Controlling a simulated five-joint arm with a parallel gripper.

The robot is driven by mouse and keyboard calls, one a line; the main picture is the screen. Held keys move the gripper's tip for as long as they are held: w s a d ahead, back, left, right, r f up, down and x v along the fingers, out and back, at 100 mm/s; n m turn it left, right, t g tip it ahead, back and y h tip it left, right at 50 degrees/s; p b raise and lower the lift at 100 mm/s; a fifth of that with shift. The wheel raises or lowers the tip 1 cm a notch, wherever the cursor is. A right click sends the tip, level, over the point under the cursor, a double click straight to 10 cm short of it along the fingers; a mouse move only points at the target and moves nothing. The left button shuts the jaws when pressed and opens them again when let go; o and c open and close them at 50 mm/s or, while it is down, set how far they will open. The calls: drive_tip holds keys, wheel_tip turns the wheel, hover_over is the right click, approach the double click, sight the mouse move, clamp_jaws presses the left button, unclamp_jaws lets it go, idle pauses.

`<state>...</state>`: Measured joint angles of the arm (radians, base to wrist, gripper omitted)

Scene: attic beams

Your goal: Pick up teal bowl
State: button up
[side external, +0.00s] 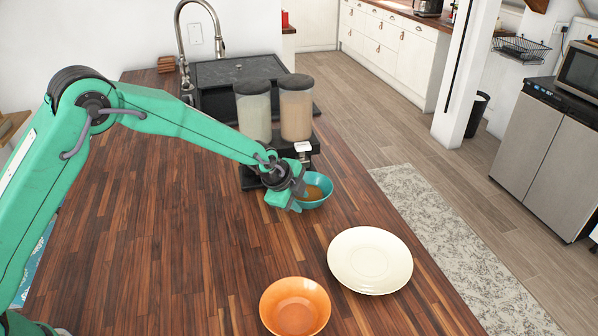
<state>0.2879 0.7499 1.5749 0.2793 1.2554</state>
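The teal bowl (320,194) sits on the wooden counter, just in front of a double dispenser and below its right-hand spout. Something brown shows inside it, perhaps contents. My gripper (293,197) is at the bowl's left side, overlapping its left rim in this view. The gripper hides the bowl's left part. I cannot tell whether the fingers touch the rim or whether they are open or shut.
The dispenser (254,112) with two clear containers stands right behind the bowl. A cream plate (370,260) and an orange bowl (295,306) lie nearer the front. A dark sink (230,72) is at the back. The counter's left and middle are clear; its right edge is close.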

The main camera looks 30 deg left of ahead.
drive_tip(key=shift+x, duration=1.05)
drive_tip(key=shift+c, duration=0.4)
clamp_jaws()
